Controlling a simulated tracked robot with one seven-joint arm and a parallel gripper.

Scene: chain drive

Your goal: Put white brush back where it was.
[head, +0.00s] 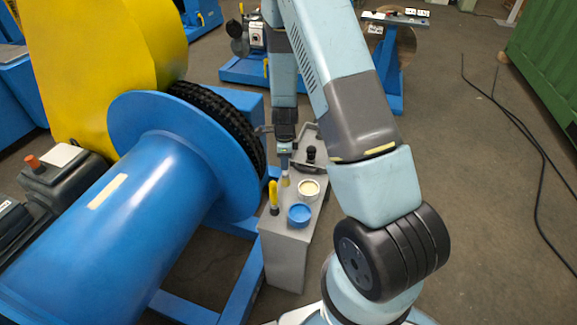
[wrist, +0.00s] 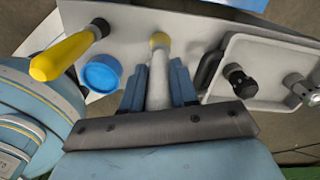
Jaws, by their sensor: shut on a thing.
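The white brush (wrist: 158,85) is between the fingers of my gripper (wrist: 158,88) in the wrist view, its yellowish end pointing away from the gripper toward the top of a grey cabinet. In the head view my gripper (head: 284,150) hangs over that cabinet (head: 285,255), and the brush's pale lower end (head: 285,180) shows below it. The gripper is shut on the brush. I cannot tell whether the brush's tip touches the cabinet top.
A yellow-handled tool (head: 273,196), a blue round container (head: 299,214) and a cream-topped can (head: 308,190) stand close by on the cabinet. A tray (wrist: 270,60) with dark-knobbed parts lies to the right in the wrist view. A large blue drum (head: 150,220) stands close on the left.

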